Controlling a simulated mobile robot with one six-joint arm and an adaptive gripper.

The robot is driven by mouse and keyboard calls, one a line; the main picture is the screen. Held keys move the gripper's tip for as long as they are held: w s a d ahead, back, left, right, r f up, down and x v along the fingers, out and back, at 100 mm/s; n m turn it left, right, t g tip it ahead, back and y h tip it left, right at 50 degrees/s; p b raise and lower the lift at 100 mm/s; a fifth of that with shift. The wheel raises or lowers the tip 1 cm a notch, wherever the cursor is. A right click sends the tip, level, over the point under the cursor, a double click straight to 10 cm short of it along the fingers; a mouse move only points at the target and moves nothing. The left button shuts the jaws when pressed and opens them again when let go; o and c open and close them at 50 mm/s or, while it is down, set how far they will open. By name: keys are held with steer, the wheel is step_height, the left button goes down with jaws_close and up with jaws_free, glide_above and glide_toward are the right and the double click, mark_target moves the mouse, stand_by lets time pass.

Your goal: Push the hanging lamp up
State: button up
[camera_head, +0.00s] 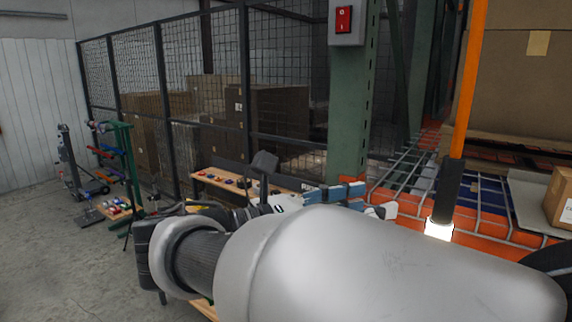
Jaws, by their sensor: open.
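The hanging lamp (446,195) is a black cylinder on an orange stem, at right of centre. The stem rises out of the top of the picture, and the lower end glows white. My gripper (382,210) shows only in part behind my own grey arm, to the left of the lamp's lower end. Blue and pale parts of it show. It appears apart from the lamp, though depth is hard to judge. The arm hides its lower side, and its fingertips are small and unclear.
A green rack post (350,110) with a red switch box (346,20) stands left of the lamp. Orange rack beams and wire decking (484,205) lie behind it. A carton (560,198) is at the right edge. A mesh fence (200,60) and open floor are at left.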

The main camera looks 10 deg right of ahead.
mark_target(441, 191)
steer(key=d, duration=0.6)
steer(key=w+d, duration=0.1)
steer(key=d, duration=0.5)
steer(key=w+d, duration=0.1)
steer(key=d, duration=0.5)
steer(key=shift+w, duration=0.25)
steer(key=shift+a, duration=0.1)
steer(key=shift+c, duration=0.6)
jaws_close()
